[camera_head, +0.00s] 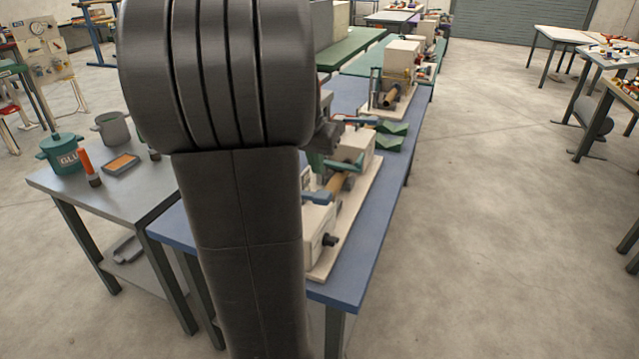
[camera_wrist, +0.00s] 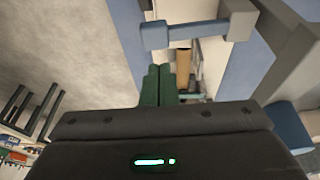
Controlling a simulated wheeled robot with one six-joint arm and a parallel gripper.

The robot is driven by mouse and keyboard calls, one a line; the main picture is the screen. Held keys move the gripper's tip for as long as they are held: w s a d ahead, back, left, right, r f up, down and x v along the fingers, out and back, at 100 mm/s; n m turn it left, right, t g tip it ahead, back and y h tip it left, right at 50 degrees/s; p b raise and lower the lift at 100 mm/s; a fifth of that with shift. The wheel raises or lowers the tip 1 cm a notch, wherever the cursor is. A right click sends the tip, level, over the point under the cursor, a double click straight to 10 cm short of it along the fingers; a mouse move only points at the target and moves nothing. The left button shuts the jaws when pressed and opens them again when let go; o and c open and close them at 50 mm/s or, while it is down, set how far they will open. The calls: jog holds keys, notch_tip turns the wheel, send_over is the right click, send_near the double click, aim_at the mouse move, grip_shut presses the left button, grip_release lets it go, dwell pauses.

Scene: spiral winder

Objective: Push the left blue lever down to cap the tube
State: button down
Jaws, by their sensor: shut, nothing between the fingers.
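A brown tube (camera_head: 339,184) lies in the pale winder on the blue bench, partly behind my arm. My gripper's dark body (camera_wrist: 160,125) fills the bottom of that view, apart from the lever bar. It is shut and empty.
Green V-shaped blocks (camera_head: 392,134) stand near the right edge of the blue bench (camera_head: 355,255). A second machine (camera_head: 400,65) stands farther back. A grey side table (camera_head: 75,182) holds a green glue pot (camera_head: 63,153) at the left.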

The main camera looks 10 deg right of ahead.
aim_at(325, 197)
jog(key=x, duration=0.3)
jog(key=s+x, duration=0.1)
jog(key=x, duration=0.1)
jog(key=shift+a+f, duration=0.1)
jog(key=shift+f, duration=0.4)
jog(key=shift+s+d+f+t+y+b, duration=0.2)
jog(key=shift+f+t+y+b, duration=0.1)
jog(key=shift+f+y+b, duration=0.25)
jog(key=shift+s+d+f+t+y+b, duration=0.1)
jog(key=shift+d+f+t+y+b, duration=0.2)
jog(key=shift+f, duration=0.4)
jog(key=shift+f+b, duration=0.4)
jog(key=shift+f, duration=0.4)
jog(key=shift+s, duration=0.15)
jog(key=shift+f, duration=0.1)
